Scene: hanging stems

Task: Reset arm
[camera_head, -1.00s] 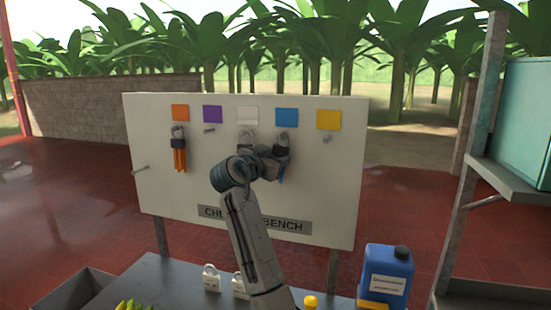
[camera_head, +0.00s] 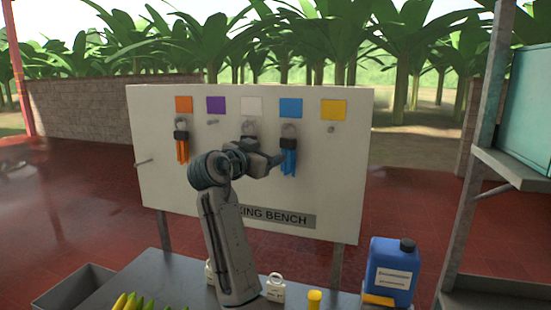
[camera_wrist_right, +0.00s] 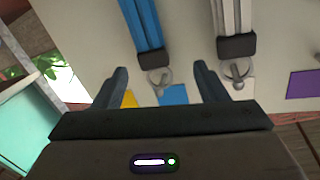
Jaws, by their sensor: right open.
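A checking board (camera_head: 340,180) carries orange, purple, white, blue and yellow squares along its top. Below the blue square, a blue bundle (camera_head: 288,160) hangs with a dark collar and a metal ring. An orange bundle (camera_head: 182,150) hangs below the orange square. My right gripper (camera_head: 276,158) is open and empty in front of the board, just left of the blue bundle in the head view. In the right wrist view, the gripper (camera_wrist_right: 160,72) has its fingers apart, with the blue bundle (camera_wrist_right: 145,25) beyond them. A white bundle (camera_wrist_right: 234,18) hangs beside it, mostly hidden in the head view. My left gripper is not in view.
A dark table (camera_head: 165,280) holds pale padlock-like tags (camera_head: 276,291), a yellow-capped item (camera_head: 314,300), bananas (camera_head: 130,302) and a blue jug (camera_head: 390,270). A grey bin (camera_head: 72,288) is at left. A metal shelf (camera_head: 515,170) stands at right. Bare pegs stick out from the board.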

